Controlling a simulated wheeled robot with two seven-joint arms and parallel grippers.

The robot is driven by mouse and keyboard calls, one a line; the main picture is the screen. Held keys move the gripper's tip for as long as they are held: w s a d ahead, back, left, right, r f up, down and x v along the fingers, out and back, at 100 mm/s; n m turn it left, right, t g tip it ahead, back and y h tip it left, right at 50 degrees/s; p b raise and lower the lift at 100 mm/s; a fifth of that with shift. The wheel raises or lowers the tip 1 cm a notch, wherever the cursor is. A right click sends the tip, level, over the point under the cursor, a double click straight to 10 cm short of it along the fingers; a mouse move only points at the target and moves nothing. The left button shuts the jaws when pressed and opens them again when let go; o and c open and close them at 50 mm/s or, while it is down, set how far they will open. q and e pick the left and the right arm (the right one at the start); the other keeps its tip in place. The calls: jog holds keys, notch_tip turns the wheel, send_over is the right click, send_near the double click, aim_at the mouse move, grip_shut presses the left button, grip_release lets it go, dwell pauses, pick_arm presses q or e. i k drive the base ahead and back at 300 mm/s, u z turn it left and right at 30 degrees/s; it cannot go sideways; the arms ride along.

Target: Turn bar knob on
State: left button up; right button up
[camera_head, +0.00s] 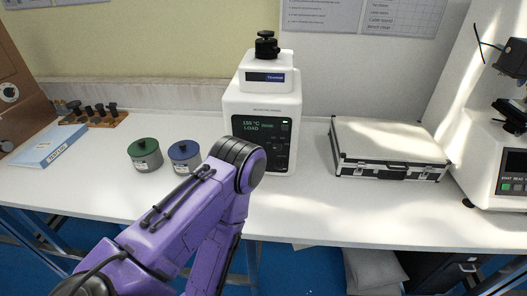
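A white tabletop machine (261,104) stands at the back middle of the table. It has a lit dark panel (250,124) with green text reading "LOAD" and a temperature. A black knob (266,46) sits on top of it. I cannot tell whether this is the bar knob, and no other part is clearly a bar knob. My purple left arm comes in from the lower left and bends in front of the machine, hiding its lower left part. My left gripper is out of view below the bent arm. My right arm and gripper are not in view.
Green-lidded (145,154) and blue-lidded (184,156) tins stand left of the machine. A blue-white box (48,146) and wooden rack (95,115) lie further left. A silver case (385,150) lies right, beside another white machine (497,165). A brown device (22,95) stands far left.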

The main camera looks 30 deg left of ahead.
aim_at(281, 166)
jog(key=u, duration=0.85)
